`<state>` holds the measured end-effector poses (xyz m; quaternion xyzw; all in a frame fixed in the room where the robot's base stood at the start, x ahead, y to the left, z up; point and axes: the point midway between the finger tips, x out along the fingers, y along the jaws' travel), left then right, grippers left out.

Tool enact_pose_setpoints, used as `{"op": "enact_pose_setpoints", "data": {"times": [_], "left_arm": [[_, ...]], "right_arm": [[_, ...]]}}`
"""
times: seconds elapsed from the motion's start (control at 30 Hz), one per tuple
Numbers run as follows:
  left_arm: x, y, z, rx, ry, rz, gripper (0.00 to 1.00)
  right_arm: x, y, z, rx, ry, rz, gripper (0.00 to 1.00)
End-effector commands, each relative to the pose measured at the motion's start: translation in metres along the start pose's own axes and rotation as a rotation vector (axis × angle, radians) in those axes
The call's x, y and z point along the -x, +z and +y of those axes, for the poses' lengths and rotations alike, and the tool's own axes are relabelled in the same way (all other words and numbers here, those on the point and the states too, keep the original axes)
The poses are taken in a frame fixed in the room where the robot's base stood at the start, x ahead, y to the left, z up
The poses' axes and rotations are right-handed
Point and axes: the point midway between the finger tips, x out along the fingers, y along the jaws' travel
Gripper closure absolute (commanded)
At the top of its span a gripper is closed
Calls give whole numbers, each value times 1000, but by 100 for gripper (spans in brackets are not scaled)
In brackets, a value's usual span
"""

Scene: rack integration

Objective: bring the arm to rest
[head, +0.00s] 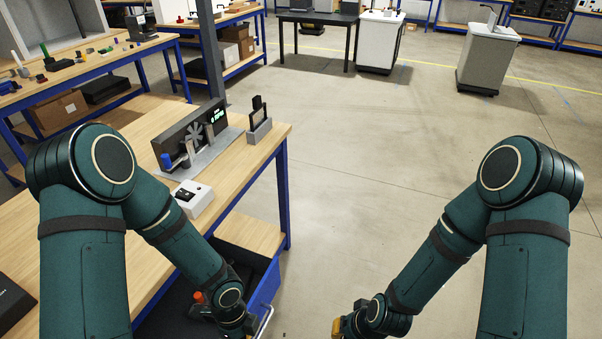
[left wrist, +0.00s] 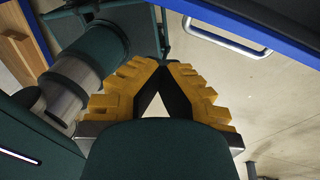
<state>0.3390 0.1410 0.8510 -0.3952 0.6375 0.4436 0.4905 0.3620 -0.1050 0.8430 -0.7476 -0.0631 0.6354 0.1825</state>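My left arm comes in from the left in the head view and hangs down beside the workbench, with its gripper mostly cut off at the bottom edge. In the left wrist view the yellow ridged fingers of my left gripper (left wrist: 162,66) lean together and appear to meet at the tips, with nothing between them. My right arm hangs over the open floor at the right. Only a bit of my yellow right gripper (head: 345,326) shows at the bottom edge of the head view, so its opening is hidden.
The wooden workbench (head: 110,190) with blue legs stands at the left, close to my left arm. It carries a dark device with a fan (head: 192,135), a small stand (head: 259,122) and a white box (head: 193,198). A metal handle (left wrist: 222,38) is near the left gripper. Floor is clear ahead.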

Motion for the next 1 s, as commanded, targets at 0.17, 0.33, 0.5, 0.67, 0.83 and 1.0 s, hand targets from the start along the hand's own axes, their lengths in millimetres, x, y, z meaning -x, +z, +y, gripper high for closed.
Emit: {"op": "enact_pose_setpoints", "data": {"times": [0.17,0.33,0.5,0.67,0.83,1.0], "left_arm": [[-19,-34,-5,572,-40,207,100],[-30,-46,-22,1238,-74,390,100],[-38,-36,-33,1727,-107,492,100],[-40,-28,-36,1926,-129,527,100],[-39,-27,-36,1952,-132,532,100],[-39,-27,-36,1948,-132,531,100]], "right_arm": [[-13,3,4,3,0,-5,100],[-23,7,8,3,1,-10,100],[-30,8,10,5,2,-13,100],[-31,9,11,5,2,-15,100],[-31,9,11,5,2,-15,100],[-31,9,10,5,2,-15,100]]}}
